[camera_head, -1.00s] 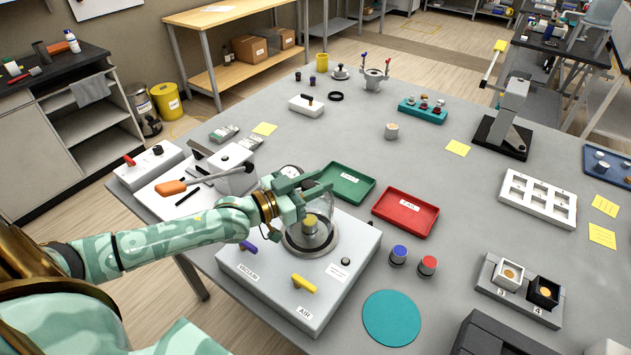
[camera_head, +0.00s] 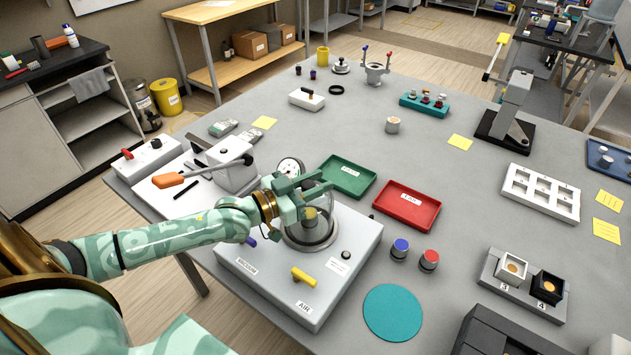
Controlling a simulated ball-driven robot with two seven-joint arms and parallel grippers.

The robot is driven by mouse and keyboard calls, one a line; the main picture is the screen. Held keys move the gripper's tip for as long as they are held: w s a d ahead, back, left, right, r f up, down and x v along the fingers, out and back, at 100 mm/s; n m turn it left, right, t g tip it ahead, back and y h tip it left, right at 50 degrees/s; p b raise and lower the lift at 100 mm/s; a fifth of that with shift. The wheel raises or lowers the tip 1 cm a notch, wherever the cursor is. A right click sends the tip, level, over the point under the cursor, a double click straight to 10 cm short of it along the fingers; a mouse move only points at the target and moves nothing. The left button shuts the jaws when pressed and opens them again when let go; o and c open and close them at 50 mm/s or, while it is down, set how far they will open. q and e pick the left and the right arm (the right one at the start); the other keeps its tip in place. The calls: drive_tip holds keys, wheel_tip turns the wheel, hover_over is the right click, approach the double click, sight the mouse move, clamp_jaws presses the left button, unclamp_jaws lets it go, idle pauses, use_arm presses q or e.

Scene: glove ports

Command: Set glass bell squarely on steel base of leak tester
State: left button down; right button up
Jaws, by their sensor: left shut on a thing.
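The leak tester (camera_head: 287,282) is a pale box with a round steel base (camera_head: 309,246) on its top. The clear glass bell (camera_head: 326,228) stands over that base, with a yellowish part visible inside it. My left gripper (camera_head: 318,190) is shut on the upper part of the bell and hides its top. The bell's rim appears at or very close to the steel base; I cannot tell whether it sits fully flat. My right gripper is not in view.
A pressure gauge (camera_head: 291,169) stands behind the gripper. A green tray (camera_head: 347,175) and a red tray (camera_head: 406,206) lie behind the tester. A yellow lever (camera_head: 304,277) is on its front. A teal disc (camera_head: 392,312) lies to its right.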

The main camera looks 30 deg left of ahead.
use_arm(q)
drive_tip(key=shift+f, duration=0.4)
drive_tip(key=c, duration=1)
unclamp_jaws()
drive_tip(key=p+v, duration=0.1)
drive_tip(key=v, duration=1.5)
drive_tip(key=shift+s+p, duration=0.2)
drive_tip(key=shift+p, duration=0.15)
drive_tip(key=shift+a, duration=0.1)
